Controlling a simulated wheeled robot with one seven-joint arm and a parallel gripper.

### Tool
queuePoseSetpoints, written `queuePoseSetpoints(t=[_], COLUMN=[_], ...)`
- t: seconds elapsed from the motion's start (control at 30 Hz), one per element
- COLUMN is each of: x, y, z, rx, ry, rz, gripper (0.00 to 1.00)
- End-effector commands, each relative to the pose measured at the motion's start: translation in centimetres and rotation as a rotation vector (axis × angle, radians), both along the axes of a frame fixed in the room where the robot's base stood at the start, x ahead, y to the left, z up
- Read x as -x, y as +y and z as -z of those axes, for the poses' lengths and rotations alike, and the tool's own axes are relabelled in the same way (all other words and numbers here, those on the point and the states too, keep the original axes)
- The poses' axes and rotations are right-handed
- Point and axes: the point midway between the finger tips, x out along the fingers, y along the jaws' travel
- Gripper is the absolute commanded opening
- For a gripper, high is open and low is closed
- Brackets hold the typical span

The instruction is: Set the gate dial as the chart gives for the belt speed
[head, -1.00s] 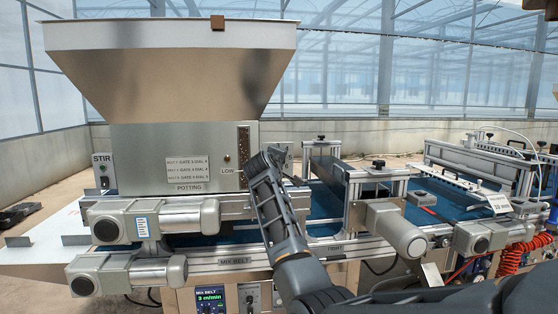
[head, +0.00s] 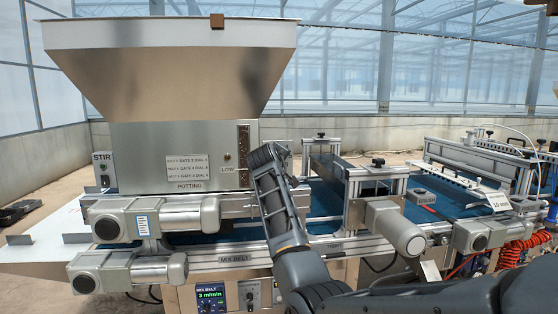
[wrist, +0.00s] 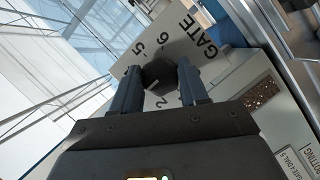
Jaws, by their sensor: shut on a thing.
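My gripper (wrist: 157,90) is shut on the dark round knob of the gate dial (wrist: 157,74) in the wrist view. The dial's pale plate (wrist: 190,50) reads GATE, with 5, 6 and 2 showing around the knob; the other marks and the pointer are hidden or unclear. In the head view my gripper (head: 266,157) covers the dial at the hopper's right side. The chart (head: 187,167) on the potting hopper's front has several lines of gate and dial values, too small to read surely. The belt display (head: 211,296) reads 3 m/min.
The large metal hopper (head: 170,70) stands above the blue mix belt (head: 325,200). A sight window (head: 243,148) marked LOW is left of my gripper.

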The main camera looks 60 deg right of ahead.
Motion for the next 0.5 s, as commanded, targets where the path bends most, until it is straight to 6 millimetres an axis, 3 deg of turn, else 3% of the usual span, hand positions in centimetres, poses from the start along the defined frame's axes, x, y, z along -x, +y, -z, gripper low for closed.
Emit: queuePoseSetpoints(t=[0.27,0.5], x=[0.07,0.05], y=[-0.05,0.02], z=[0.20,0.10], rx=[-0.003,-0.001], ry=[0.002,0.001], rz=[0.001,0.000], gripper=[0.69,0.69])
